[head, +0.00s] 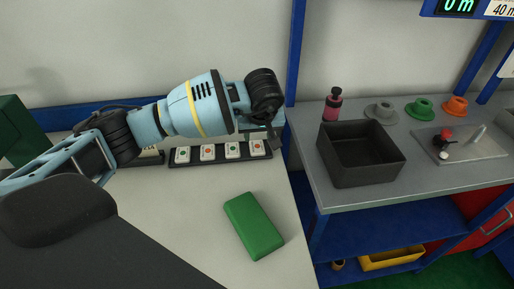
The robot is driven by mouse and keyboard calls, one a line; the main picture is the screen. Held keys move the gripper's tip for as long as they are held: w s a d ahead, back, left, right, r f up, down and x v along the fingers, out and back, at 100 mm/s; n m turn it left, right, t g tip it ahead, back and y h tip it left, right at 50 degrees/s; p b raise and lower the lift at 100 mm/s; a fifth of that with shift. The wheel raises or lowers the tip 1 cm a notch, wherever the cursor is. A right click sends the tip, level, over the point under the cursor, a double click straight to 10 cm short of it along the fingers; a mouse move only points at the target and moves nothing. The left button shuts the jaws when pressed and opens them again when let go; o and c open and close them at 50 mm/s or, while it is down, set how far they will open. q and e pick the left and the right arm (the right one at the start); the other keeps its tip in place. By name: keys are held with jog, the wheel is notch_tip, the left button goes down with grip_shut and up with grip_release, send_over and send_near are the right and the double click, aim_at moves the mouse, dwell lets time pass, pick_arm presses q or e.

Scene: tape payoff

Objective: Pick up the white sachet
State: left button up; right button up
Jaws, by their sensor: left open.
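Several small white packets with coloured dots stand in a row in a black tray (216,162) at the back of the light table. One white packet (182,155) has a green dot, and the packet (257,148) at the right end has an orange one. I cannot tell which of them is the white sachet. My left gripper (267,139) is open over the right end of the row, close to the end packet. Its fingers are small and partly hidden by the wrist, so contact cannot be told. My right gripper is not in view.
A green block (254,226) lies on the table, with bare table around it. A blue post (294,55) rises beside the table.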

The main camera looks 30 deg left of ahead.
aim_at(257, 143)
pick_arm(q)
jog(key=x, duration=0.5)
jog(key=shift+a, duration=0.2)
jog(key=c, duration=0.6)
jog(key=shift+r, duration=0.1)
